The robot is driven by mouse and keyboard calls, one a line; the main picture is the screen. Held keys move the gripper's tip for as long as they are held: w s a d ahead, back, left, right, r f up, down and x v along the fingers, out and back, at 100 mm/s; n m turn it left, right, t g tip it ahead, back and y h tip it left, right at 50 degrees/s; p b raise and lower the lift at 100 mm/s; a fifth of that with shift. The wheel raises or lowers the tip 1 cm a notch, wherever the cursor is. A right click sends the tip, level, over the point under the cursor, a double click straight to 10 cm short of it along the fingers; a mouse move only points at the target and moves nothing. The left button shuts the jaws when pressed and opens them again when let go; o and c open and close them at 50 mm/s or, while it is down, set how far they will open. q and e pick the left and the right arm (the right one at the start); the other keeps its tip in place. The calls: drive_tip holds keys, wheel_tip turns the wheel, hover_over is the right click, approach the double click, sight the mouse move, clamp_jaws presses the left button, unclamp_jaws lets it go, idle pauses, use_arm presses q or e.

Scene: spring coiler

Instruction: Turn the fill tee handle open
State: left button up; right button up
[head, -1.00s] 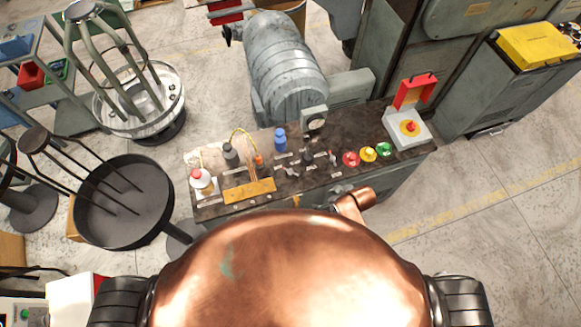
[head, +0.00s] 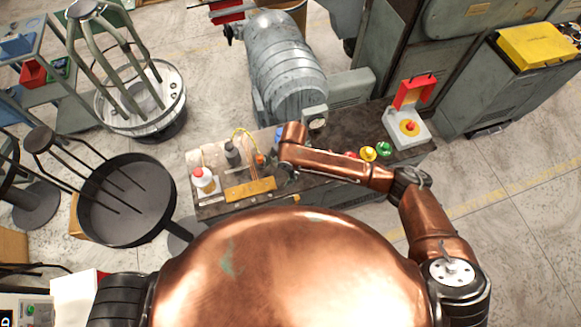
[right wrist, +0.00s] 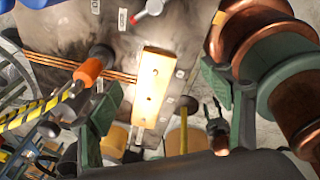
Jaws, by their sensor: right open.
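My right gripper (right wrist: 165,108) is open, its two green-padded fingers apart with nothing held between them. A yellow-tan bar with holes (right wrist: 152,85) lies beyond the gap between the fingers; it is also on the bench in the head view (head: 250,190). A small grey lever with a red end (right wrist: 139,16) shows at the top of the right wrist view, apart from the fingers. I cannot tell whether it is the fill tee handle. In the head view my right arm hides the middle of the bench. My left gripper is not in view.
The dark bench (head: 350,115) carries a white bottle with a red cap (head: 202,178), a yellow button (head: 368,153) and a green button (head: 384,148). An orange-handled part (right wrist: 88,72) and copper tubes (right wrist: 55,62) are near the left finger. A grey motor (head: 280,60) stands behind.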

drive_tip(key=w+d+n, duration=0.1)
drive_tip(key=w+d+r+n+h, duration=0.2)
drive_tip(key=w+d, duration=0.1)
drive_tip(key=shift+d, duration=0.1)
drive_tip(key=shift+w+d+r+h, duration=0.15)
drive_tip(key=shift+w+d+h, duration=0.05)
drive_tip(key=shift+d+h, duration=0.1)
drive_tip(key=shift+w+d, duration=0.1)
wheel_tip(320, 180, down, 8)
drive_tip(key=shift+r+p, duration=0.2)
drive_tip(key=shift+p, duration=0.2)
drive_tip(key=shift+c, duration=0.4)
drive_tip(key=c, duration=1.1)
drive_tip(key=shift+o, duration=0.2)
